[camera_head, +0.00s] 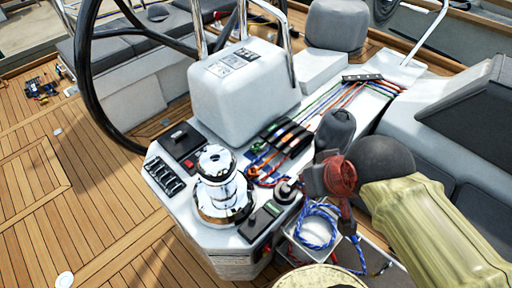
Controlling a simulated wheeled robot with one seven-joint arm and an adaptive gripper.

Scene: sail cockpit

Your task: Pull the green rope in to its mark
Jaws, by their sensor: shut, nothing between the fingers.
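The green rope (318,104) is a thin line running with blue, red and orange ropes across the white console top. It passes between the dark rope guide (362,78) and the row of black clutches (286,136). A short green piece (258,147) shows in front of the clutches. I cannot make out a mark on it. My gripper (318,182) is a dark shape at the end of my arm, right of the clutches. It is shut and empty, apart from the green rope. Its fingertips are hard to tell from the red rope coil (341,175) there.
A chrome winch (219,185) stands on the console left of the clutches. A white housing (244,88) with steel rails rises behind. A black steering wheel (87,75) is at the left. A blue rope coil (316,226) lies below my gripper. The teak deck (50,190) is mostly clear.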

